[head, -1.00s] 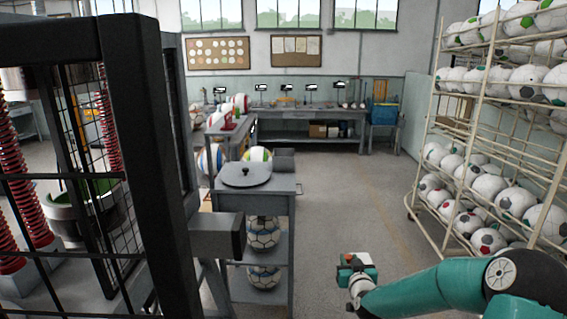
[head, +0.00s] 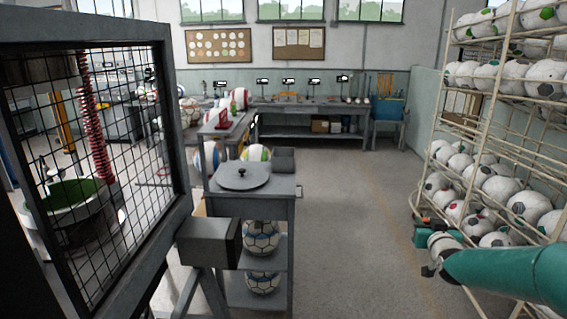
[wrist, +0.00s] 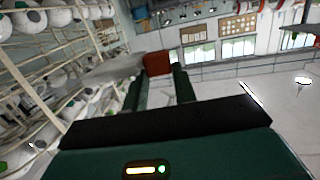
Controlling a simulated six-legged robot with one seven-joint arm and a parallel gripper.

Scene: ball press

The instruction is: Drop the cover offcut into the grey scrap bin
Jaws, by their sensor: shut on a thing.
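My gripper (wrist: 158,72) is shut on a small brownish-red piece (wrist: 157,62) in the wrist view, which I take to be the cover offcut. A pale grey flat shape (wrist: 115,69) shows beside it on the left; I cannot tell if it belongs to the piece. In the head view my gripper (head: 437,248) is at the lower right, in front of the ball rack, and what it holds cannot be made out there. A dark grey box (head: 285,160) behind the grey cart may be the scrap bin; I cannot tell for sure.
The grey cart (head: 252,204) carries a round lid (head: 243,177) and has balls on its shelves. A mesh guard (head: 105,150) stands close on the left. A tall rack of balls (head: 500,165) fills the right. The floor (head: 345,215) between cart and rack is clear.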

